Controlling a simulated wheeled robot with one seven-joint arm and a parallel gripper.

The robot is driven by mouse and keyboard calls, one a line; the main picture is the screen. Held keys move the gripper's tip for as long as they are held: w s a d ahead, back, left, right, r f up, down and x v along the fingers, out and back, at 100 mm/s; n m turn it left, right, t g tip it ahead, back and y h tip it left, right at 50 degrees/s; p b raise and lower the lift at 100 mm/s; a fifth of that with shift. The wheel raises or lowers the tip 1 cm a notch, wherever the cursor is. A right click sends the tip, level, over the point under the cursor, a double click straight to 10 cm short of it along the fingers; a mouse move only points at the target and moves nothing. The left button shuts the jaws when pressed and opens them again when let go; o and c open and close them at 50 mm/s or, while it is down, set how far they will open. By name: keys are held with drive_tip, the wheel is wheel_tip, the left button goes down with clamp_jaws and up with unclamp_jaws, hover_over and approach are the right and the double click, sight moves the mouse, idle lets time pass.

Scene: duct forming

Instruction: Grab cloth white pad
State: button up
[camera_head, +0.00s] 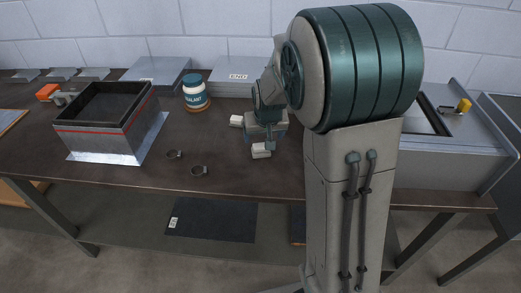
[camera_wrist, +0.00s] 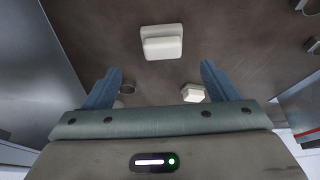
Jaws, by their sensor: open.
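Two small white pads lie on the dark tabletop. The nearer pad (camera_head: 261,151) is toward the front edge; it also shows as a rounded white block in the wrist view (camera_wrist: 162,42). The other pad (camera_head: 236,121) is farther back and left, and shows smaller in the wrist view (camera_wrist: 193,93), beside one finger. I cannot tell which is cloth. My gripper (camera_head: 260,139) points down over the table near both pads. In the wrist view its two blue fingers (camera_wrist: 160,75) are spread apart and empty.
Two dark rings (camera_head: 174,154) (camera_head: 199,170) lie left of the pads. An open metal duct box (camera_head: 101,138) with a red line stands farther left. A sealant jar (camera_head: 195,93) and grey boxes (camera_head: 236,85) stand behind. A grey machine (camera_head: 447,150) is at the right.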

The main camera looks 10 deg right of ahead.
sight(261, 145)
drive_tip(key=shift+p+x, duration=0.3)
drive_tip(key=shift+x, duration=3.6)
drive_tip(key=shift+a, duration=0.2)
drive_tip(key=c, duration=1.1)
